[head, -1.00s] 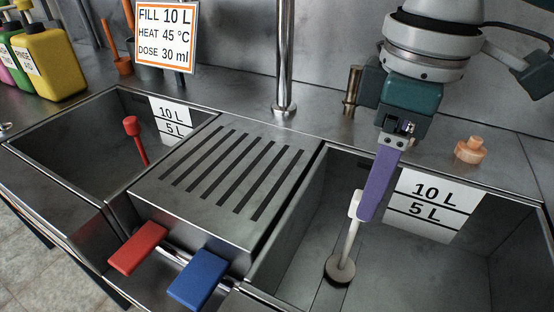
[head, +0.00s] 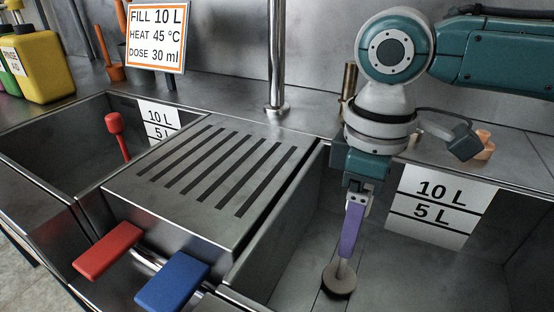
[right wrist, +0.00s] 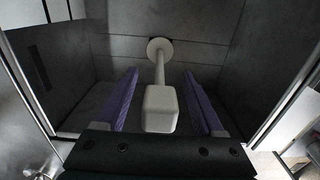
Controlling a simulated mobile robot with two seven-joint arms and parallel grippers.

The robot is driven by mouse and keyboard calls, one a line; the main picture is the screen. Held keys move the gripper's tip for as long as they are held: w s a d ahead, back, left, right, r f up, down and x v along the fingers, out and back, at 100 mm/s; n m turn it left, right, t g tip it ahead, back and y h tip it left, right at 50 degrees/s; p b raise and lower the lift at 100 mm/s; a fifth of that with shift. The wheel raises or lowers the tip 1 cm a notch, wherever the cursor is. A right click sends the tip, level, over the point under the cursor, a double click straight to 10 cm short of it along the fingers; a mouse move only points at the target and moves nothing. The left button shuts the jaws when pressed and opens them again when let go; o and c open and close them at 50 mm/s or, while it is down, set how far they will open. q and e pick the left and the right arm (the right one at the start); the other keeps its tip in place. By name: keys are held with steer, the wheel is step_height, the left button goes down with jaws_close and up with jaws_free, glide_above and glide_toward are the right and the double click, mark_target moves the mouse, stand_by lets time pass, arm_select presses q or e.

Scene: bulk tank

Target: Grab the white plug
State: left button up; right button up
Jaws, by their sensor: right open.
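The white plug (head: 339,278) stands at the bottom of the right basin, with a round dark-edged base and an upright stem. In the right wrist view its block-shaped white handle (right wrist: 161,108) lies between the two purple fingers, with a gap on each side. My right gripper (head: 348,250) points down into the right basin, open around the handle. In the head view its purple fingers hide the handle and most of the stem. My left gripper is not in view.
The right basin's walls (head: 300,215) surround the gripper. A slotted drainboard (head: 215,170) lies to the left, with red (head: 108,250) and blue (head: 172,282) levers in front. A red-handled plug (head: 115,124) stands in the left basin. A tap pipe (head: 276,60) rises behind.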

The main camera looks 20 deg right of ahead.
steer(key=shift+f, duration=0.1)
steer(key=shift+c, duration=0.2)
jaws_close()
stand_by(1.2)
